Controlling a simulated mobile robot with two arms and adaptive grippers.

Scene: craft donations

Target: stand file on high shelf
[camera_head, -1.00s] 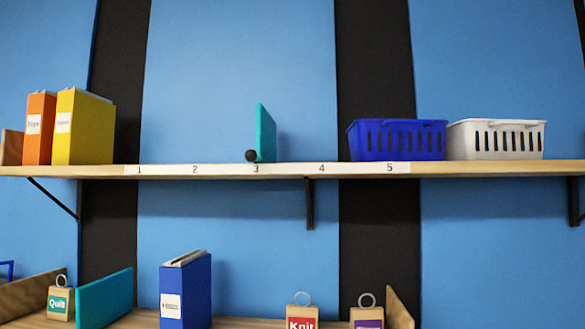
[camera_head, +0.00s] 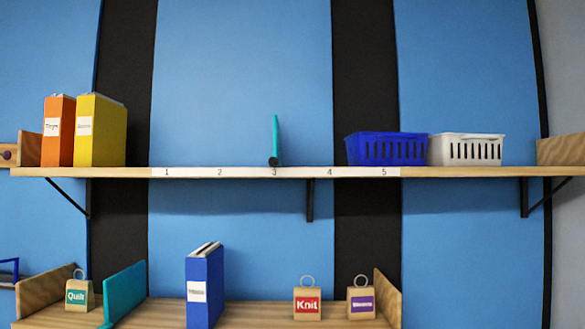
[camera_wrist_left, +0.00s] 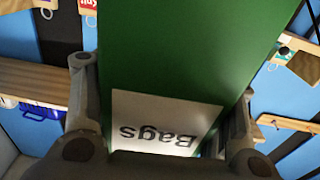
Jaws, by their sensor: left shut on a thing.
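A green file (camera_wrist_left: 190,50) with a white label reading "Bags" fills the middle of the left wrist view, its lettering upside down there. My left gripper (camera_wrist_left: 163,80) is shut on the file, a finger on each side. The file and both grippers are out of the head view. The high shelf (camera_head: 450,171) carries a number strip marked 1 to 5. An orange file (camera_head: 59,130) and a yellow file (camera_head: 100,130) stand upright side by side at its left. A thin teal divider (camera_head: 276,142) stands near number 3.
A blue basket (camera_head: 386,149) and a white basket (camera_head: 466,150) stand right on the high shelf. The strip is bare around 1 and 2. Below, a lower shelf (camera_head: 255,312) holds a blue file (camera_head: 205,287), a teal divider (camera_head: 124,291) and tagged blocks.

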